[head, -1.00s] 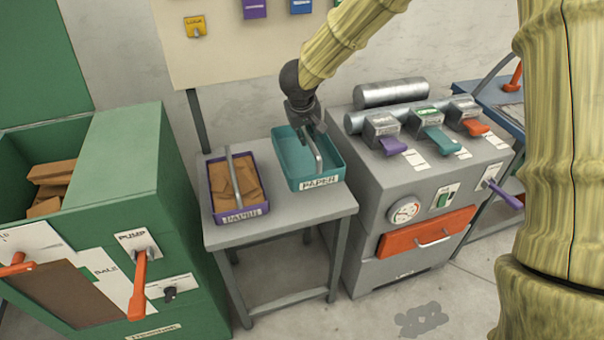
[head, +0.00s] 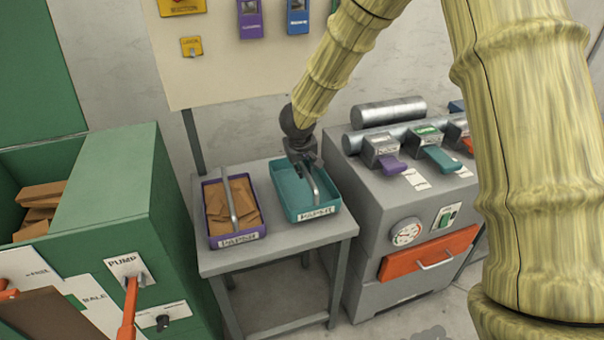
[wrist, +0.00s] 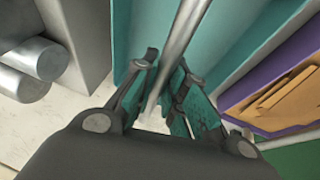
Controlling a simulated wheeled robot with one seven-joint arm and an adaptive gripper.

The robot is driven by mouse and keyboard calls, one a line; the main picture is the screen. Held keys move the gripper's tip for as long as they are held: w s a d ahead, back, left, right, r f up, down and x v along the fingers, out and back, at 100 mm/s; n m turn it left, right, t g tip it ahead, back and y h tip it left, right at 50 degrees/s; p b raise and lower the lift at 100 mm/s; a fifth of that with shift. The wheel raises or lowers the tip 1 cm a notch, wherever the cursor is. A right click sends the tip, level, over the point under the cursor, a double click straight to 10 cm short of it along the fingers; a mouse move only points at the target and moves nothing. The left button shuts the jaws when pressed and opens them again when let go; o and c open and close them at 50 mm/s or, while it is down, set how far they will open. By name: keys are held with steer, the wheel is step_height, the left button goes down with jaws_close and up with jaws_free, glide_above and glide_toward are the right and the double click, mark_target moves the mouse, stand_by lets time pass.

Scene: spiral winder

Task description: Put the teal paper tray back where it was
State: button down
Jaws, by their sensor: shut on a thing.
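The teal paper tray (head: 291,211) is on the right part of the small grey table, and looks empty. A metal bar handle spans it from back to front. My gripper (head: 308,172) is shut on this handle at the tray. In the wrist view the handle (wrist: 180,40) runs between the two fingers (wrist: 164,90), with the teal tray (wrist: 225,40) below. I cannot tell whether the tray rests on the table or is just above it.
A purple tray (head: 207,228) with brown paper pieces stands close on the left of the grey table (head: 275,249). The green machine (head: 105,185) stands further left. The grey winder (head: 360,215) with rollers and coloured levers stands at the right.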

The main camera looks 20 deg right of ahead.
steer(key=shift+f, duration=1.1)
steer(key=shift+f, duration=0.1)
steer(key=c, duration=1.5)
jaws_free()
steer(key=shift+o, duration=0.2)
steer(key=p+v, duration=0.1)
steer(key=v, duration=1.1)
